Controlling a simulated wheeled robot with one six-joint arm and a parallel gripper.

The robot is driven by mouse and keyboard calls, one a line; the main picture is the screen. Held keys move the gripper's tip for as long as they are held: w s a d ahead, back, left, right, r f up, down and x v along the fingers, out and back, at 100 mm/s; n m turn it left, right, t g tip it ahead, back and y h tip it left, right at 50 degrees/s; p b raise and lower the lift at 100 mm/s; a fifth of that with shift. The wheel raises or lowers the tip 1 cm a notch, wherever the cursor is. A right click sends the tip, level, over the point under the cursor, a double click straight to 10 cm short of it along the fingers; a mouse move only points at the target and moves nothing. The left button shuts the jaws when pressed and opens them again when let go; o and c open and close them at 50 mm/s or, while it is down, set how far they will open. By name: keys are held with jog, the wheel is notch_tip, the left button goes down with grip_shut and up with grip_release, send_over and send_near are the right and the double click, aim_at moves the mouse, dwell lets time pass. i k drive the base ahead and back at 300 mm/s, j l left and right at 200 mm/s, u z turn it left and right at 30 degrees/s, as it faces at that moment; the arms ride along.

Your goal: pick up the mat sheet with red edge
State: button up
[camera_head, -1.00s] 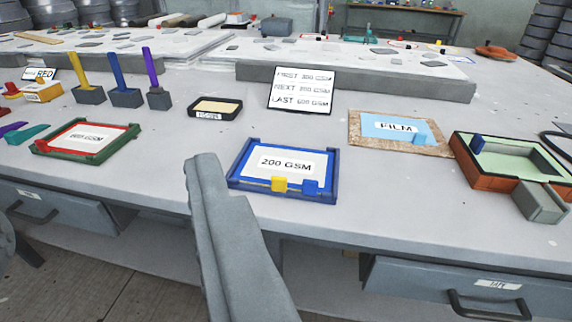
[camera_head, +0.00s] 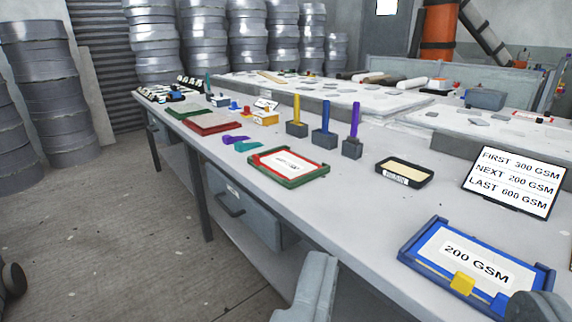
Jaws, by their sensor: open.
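My gripper (camera_head: 424,280) is open at the bottom of the view, with one grey finger at lower middle and the other at the lower right corner. It is nearer the camera and to the right of the red-edged sheet, apart from it.
A blue tray marked 200 GSM (camera_head: 472,265) lies at lower right, near my right finger. A black tray (camera_head: 404,172), an order sign (camera_head: 514,181) and upright coloured handles in grey blocks (camera_head: 326,140) stand behind. Teal and purple pieces (camera_head: 240,143) lie left of the sheet.

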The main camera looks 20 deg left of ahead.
aim_at(284, 163)
jog(key=i+j, duration=0.15)
jog(key=i, duration=0.35)
jog(key=i+j+u, duration=0.15)
jog(key=i, duration=0.3)
